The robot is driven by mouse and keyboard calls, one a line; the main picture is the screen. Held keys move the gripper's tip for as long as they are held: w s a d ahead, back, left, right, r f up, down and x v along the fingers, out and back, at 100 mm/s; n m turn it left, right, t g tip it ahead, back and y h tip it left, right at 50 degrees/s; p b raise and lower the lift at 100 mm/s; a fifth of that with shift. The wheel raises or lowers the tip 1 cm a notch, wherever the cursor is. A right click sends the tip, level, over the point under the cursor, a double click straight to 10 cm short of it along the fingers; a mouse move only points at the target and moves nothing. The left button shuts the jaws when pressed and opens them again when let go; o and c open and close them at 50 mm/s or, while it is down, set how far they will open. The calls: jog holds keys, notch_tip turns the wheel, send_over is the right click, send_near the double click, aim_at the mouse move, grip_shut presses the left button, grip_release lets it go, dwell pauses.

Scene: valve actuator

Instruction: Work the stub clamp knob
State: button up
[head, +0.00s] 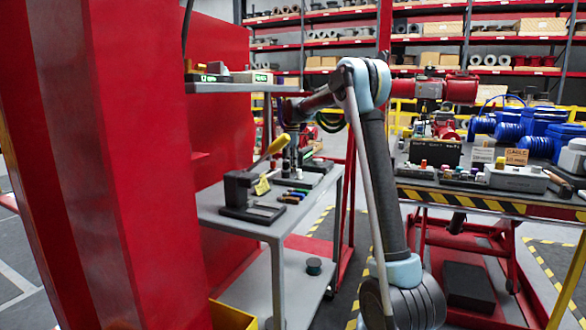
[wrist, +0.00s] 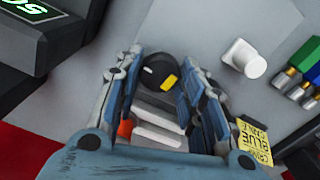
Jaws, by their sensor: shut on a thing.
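In the wrist view, a round black knob (wrist: 157,70) with a yellow mark on its face sits between the fingertips of my gripper (wrist: 160,78). The fingers are closed in on both sides of the knob and hold it. Pale grey bars (wrist: 158,132) and a small orange-red part (wrist: 125,128) show between the fingers, below the knob in the picture. In the head view my arm reaches left over the grey bench (head: 240,222); the fingers and the knob cannot be made out there.
A white cylinder (wrist: 243,58), a yellow tag (wrist: 254,143) and coloured-tipped pieces (wrist: 300,85) lie right of the fingers. A black fixture with a yellow lever (head: 272,148) stands on the bench. A shelf (head: 235,87) with green displays is above. A second table (head: 455,190) is at right.

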jog(key=shift+w, duration=0.1)
jog(key=o, duration=0.8)
notch_tip(320, 180, up, 12)
jog(key=shift+d, duration=0.15)
dwell(0.3)
